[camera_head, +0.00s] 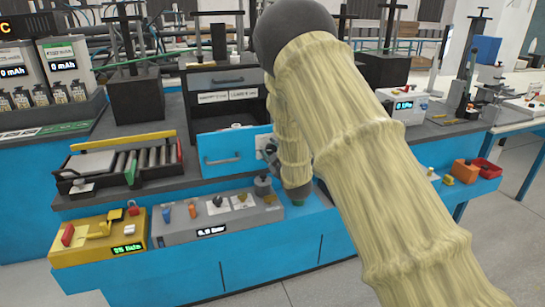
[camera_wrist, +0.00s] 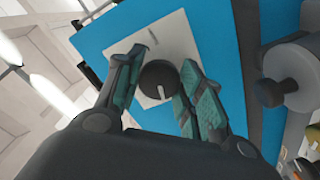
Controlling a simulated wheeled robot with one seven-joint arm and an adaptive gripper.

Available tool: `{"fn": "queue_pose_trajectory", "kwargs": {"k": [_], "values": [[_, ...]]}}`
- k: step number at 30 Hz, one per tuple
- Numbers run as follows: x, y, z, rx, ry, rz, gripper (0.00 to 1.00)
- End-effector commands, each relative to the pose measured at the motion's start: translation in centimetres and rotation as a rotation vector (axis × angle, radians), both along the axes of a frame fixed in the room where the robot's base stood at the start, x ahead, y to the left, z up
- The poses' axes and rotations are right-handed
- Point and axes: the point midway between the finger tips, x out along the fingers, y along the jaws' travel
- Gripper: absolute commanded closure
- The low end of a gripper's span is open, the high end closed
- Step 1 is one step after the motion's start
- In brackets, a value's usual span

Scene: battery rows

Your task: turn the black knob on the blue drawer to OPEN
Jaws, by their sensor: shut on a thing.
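The blue drawer (camera_head: 225,152) is on the front of the bench in the head view, with a light bar handle. Its white knob plate (camera_head: 262,141) shows at its right end. In the wrist view the black knob (camera_wrist: 157,77) sits on the white plate (camera_wrist: 172,35) on the blue front (camera_wrist: 218,50). A white pointer line on the knob runs toward the bottom of the picture. My gripper (camera_wrist: 160,85) has one finger on each side of the knob and is shut on it. In the head view my arm and gripper hide most of the knob; the plate's lettering is too small to read.
A grey control box (camera_head: 215,219) with small knobs and a yellow box (camera_head: 98,238) stand below the drawer. A black tray of rollers (camera_head: 120,170) is at the left. In the wrist view a grey round part (camera_wrist: 268,92) lies close right of my gripper.

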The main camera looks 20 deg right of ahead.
Motion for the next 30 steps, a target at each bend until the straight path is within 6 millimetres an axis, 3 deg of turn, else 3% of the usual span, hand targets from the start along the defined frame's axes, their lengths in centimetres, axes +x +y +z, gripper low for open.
{"fn": "queue_pose_trajectory", "kwargs": {"k": [12,29,30], "values": [[-0.01,0.04,-0.1,-0.204,-0.007,0.001,0.86],[-0.01,-0.03,0.0,-0.237,-0.007,0.001,0.86],[-0.01,-0.03,0.0,-0.237,-0.007,0.001,0.61]]}}
